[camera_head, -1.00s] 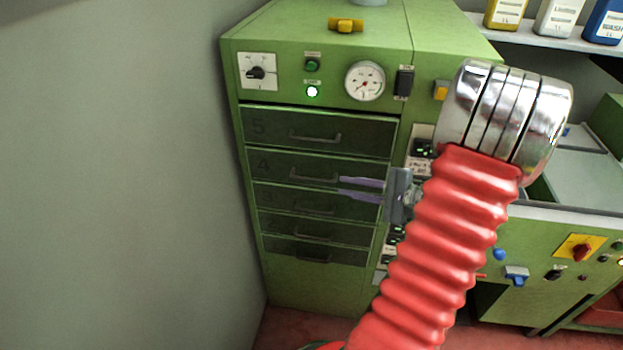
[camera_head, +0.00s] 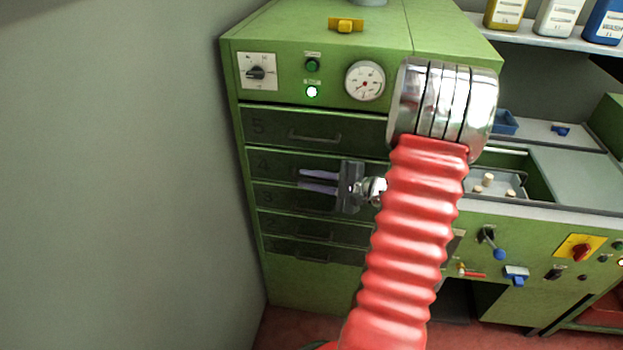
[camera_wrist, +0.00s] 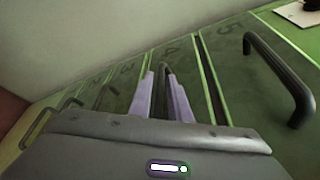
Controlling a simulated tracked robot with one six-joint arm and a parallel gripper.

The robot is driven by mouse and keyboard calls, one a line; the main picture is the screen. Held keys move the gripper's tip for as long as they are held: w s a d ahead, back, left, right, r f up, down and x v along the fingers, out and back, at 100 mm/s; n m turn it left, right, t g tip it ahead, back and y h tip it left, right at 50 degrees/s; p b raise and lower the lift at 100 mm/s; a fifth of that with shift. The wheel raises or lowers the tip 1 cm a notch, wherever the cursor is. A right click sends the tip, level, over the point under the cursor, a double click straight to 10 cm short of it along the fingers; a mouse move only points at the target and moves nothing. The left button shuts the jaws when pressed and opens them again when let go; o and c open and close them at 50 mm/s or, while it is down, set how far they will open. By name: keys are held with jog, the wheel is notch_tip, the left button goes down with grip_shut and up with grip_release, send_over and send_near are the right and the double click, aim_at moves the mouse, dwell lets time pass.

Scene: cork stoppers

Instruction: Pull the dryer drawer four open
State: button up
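The green dryer cabinet (camera_head: 318,285) has a stack of dark drawers. Drawer four (camera_head: 272,164), marked 4, is flush with its neighbours; in the wrist view its front (camera_wrist: 188,80) lies ahead of my gripper. My gripper (camera_head: 302,180) is in front of this drawer, with its two pale purple fingers apart. In the wrist view the dark bar handle (camera_wrist: 163,80) of drawer four shows between the fingers (camera_wrist: 162,92). I cannot tell whether they touch it. In the head view my gripper hides this handle.
The drawer five handle (camera_head: 315,137) is just above my gripper and large at right in the wrist view (camera_wrist: 280,78). Lower drawers (camera_head: 310,232) are shut. A grey wall (camera_head: 120,180) stands close at left. A green workbench with a cork tray (camera_head: 493,188) stands at right.

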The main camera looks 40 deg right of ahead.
jog(key=shift+c, duration=0.5)
grip_shut()
jog(key=shift+d, duration=0.2)
jog(key=shift+a+f, duration=0.1)
jog(key=shift+a, duration=0.1)
